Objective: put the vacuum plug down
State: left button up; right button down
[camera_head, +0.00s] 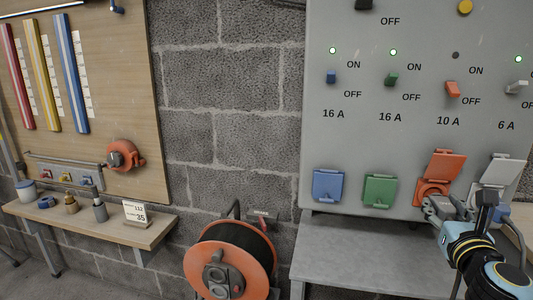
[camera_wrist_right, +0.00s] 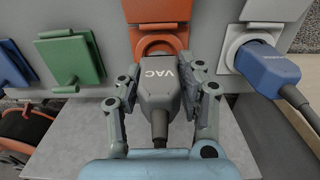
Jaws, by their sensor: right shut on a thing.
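The vacuum plug (camera_wrist_right: 160,92) is a dark grey plug marked VAC, with its cable leading back toward my wrist. My right gripper (camera_wrist_right: 165,70) is shut on it, one finger on each side. In the head view the gripper (camera_head: 452,211) is at the lower right, in front of the orange socket (camera_head: 430,189). The socket's orange lid is raised. The plug's front end is close to the socket opening (camera_wrist_right: 158,46); I cannot tell whether it touches or sits in it. My left gripper is not in view.
A blue plug (camera_wrist_right: 258,62) sits in the white-lidded socket to the right. The green (camera_head: 380,191) and blue (camera_head: 328,186) sockets are closed. A grey shelf (camera_head: 350,265) below the panel has clear room. An orange reel (camera_head: 203,265) stands left of it.

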jog(key=v, duration=0.7)
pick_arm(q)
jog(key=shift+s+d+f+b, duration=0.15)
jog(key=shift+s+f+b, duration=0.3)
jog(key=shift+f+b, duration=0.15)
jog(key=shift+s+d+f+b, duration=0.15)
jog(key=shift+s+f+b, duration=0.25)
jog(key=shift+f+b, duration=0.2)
pick_arm(e)
jog(key=s+f+n+g, duration=0.1)
jog(key=s+f+n, duration=0.1)
jog(key=f, duration=0.6)
jog(key=s+f+n+g, duration=0.1)
jog(key=s+f, duration=0.2)
jog(key=f, duration=0.4)
jog(key=shift+s+d+f+n+g, duration=0.3)
jog(key=shift+s+d+f+n, duration=0.05)
jog(key=shift+d+f+n, duration=0.1)
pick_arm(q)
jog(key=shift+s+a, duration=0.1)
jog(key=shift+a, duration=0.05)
